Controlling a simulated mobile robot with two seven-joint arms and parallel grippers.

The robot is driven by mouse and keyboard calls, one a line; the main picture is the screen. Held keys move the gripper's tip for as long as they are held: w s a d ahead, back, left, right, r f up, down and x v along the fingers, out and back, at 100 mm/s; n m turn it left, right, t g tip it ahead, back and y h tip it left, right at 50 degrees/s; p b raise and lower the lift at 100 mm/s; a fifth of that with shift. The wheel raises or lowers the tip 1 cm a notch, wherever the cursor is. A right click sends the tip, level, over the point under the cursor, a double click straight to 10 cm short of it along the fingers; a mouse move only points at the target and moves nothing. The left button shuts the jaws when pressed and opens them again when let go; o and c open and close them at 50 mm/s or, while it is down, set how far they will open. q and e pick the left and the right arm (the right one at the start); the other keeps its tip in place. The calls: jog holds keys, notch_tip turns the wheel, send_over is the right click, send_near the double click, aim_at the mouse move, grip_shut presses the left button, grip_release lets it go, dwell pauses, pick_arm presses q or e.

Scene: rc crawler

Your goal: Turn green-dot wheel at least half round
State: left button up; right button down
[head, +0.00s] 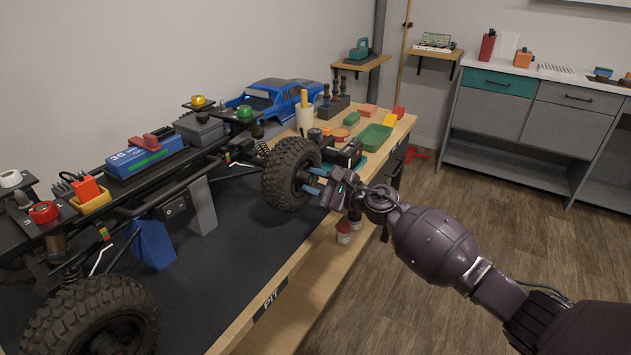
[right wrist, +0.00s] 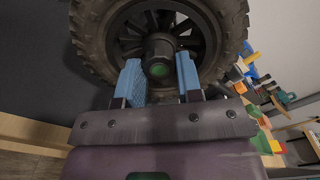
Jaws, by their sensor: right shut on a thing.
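The green-dot wheel (head: 283,178) is a black knobby tyre with dark spokes, mounted on the raised crawler chassis (head: 165,180). My right gripper (head: 314,180) reaches in from the right, facing the wheel's outer side. Its blue fingers (right wrist: 159,78) lie on either side of the hub and are shut on it. The exact contact is partly hidden behind the fingertips. My left gripper is not in view.
Another wheel (head: 95,320) stands at the lower left. Behind the green-dot wheel are a green tray (head: 374,138), a blue truck body (head: 275,98) and small parts on the bench. The dark mat (head: 235,260) in front is clear. Open floor lies right of the bench.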

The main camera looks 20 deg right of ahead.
jog(key=m, duration=0.4)
jog(key=shift+r+m+p, duration=0.1)
jog(key=shift+m+p, duration=0.2)
jog(key=shift+p, duration=0.05)
jog(key=m, duration=0.3)
jog(key=shift+s+m+p, duration=0.1)
jog(key=shift+m+p, duration=0.2)
jog(key=shift+p, duration=0.1)
jog(key=m+p, duration=0.1)
jog(key=m, duration=0.4)
jog(key=shift+a, duration=0.1)
jog(key=m+p, duration=0.1)
jog(key=m, duration=0.2)
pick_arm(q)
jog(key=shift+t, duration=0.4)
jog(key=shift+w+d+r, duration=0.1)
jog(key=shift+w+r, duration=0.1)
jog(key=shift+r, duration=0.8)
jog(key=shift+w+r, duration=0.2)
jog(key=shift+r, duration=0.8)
pick_arm(e)
jog(key=shift+m, duration=0.9)
pick_arm(q)
jog(key=shift+p, duration=0.3)
pick_arm(e)
jog(key=c, duration=0.8)
grip_release()
jog(key=shift+s, duration=0.1)
